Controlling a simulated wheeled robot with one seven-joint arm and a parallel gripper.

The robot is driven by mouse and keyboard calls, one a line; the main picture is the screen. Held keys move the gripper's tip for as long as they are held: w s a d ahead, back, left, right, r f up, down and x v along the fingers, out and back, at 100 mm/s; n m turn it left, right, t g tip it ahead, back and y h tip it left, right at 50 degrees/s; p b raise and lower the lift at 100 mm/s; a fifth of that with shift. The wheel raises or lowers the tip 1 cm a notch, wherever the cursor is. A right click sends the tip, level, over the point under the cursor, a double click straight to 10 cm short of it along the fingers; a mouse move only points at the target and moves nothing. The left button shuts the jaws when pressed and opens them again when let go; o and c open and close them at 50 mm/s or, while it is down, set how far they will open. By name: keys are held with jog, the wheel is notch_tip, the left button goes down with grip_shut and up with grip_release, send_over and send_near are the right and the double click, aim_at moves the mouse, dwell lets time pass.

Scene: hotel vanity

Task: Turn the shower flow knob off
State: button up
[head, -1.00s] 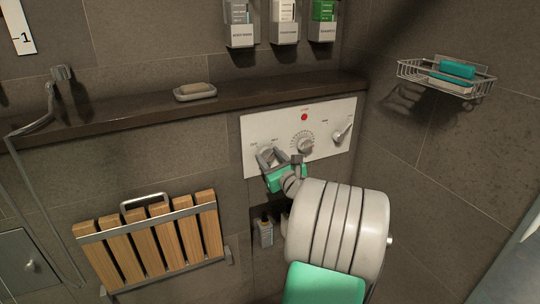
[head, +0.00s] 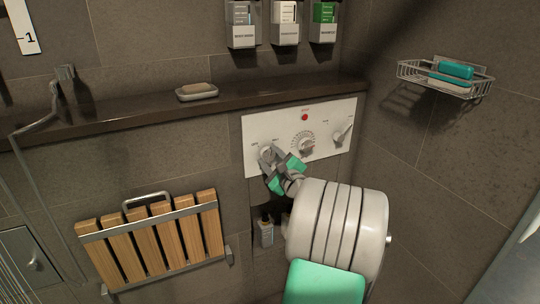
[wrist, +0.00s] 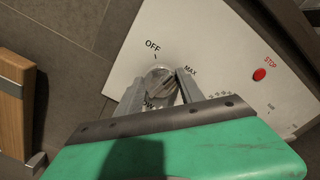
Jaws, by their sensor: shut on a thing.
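A white control panel (head: 328,117) is set in the tiled wall below the ledge. Its left knob is the flow knob (wrist: 160,75), a grey round knob with "OFF" printed above it and "MAX" to its right in the wrist view. My gripper (head: 268,153) is at this knob, and its two fingers (wrist: 158,90) are shut on it from both sides. The fingers hide part of the knob and the lower label. The panel also has a middle dial (head: 303,143), a right lever knob (head: 342,130) and a red STOP button (wrist: 259,74).
A dark ledge (head: 130,120) with a soap dish (head: 197,93) runs above the panel. Dispensers (head: 285,25) hang higher. A wire basket (head: 447,78) is on the right wall. A folded wooden seat (head: 152,240) is lower left. Bottles (head: 265,231) stand in a niche below.

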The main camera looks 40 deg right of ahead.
jog(key=n+b, duration=0.3)
jog(key=n, duration=0.3)
jog(key=shift+f, duration=0.15)
jog(key=n+b, duration=0.2)
jog(key=n, duration=0.2)
jog(key=shift+d, duration=0.1)
jog(key=shift+r+n+b, duration=0.3)
jog(key=shift+n+b, duration=0.1)
jog(key=shift+n, duration=0.1)
jog(key=shift+d+r, duration=0.1)
jog(key=shift+r, duration=0.05)
jog(key=o, duration=1.1)
jog(key=shift+o, duration=1.4)
jog(key=shift+f, duration=0.2)
